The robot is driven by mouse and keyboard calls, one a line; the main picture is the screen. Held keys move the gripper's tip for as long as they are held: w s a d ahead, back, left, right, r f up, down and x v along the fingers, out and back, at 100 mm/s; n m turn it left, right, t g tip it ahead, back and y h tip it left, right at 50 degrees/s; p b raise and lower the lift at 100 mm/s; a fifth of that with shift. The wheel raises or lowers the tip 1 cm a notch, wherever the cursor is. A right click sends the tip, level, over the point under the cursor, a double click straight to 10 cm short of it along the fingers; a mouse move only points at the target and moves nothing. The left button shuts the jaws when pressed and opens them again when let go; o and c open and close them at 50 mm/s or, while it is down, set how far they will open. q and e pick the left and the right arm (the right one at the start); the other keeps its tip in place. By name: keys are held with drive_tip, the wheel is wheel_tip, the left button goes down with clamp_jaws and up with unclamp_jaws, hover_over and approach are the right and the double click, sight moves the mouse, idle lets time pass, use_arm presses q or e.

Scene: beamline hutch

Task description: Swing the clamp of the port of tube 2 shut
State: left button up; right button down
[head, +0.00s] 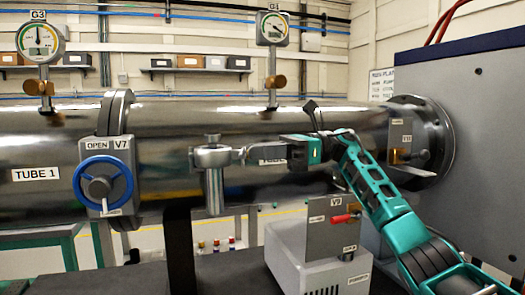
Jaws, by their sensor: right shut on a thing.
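Tube 2 (160,175) is the long shiny metal tube right of the valve V7; its label is partly hidden behind my right gripper. Its port (214,192) is a short metal stub at the tube's front. The clamp (212,157) is a metal ring around the top of the stub, with a small knob above it. An arm of the clamp reaches right to my right gripper (272,152), which is shut on its end. The fingertips are small and dark, so the exact contact is hard to see. My left gripper is not in view.
Valve V7 (105,184) with a blue handwheel stands left, marked OPEN. Gauge G4 (273,30) rises above tube 2. A grey pump box (310,262) with a red-handled valve (345,218) sits below my right arm. A flange (432,140) joins a large grey cabinet at right.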

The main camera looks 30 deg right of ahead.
drive_tip(key=c, duration=1.6)
unclamp_jaws()
drive_tip(key=shift+w+d, duration=0.1)
drive_tip(key=shift+w, duration=0.15)
drive_tip(key=shift+o, duration=0.8)
drive_tip(key=shift+w+f, duration=0.1)
drive_tip(key=shift+w, duration=0.1)
drive_tip(key=shift+o, duration=0.9)
drive_tip(key=shift+s, duration=0.1)
drive_tip(key=s+d+p, duration=0.1)
drive_tip(key=s+d, duration=0.1)
drive_tip(key=d, duration=1)
drive_tip(key=shift+s+d, duration=0.25)
drive_tip(key=shift+s, duration=0.1)
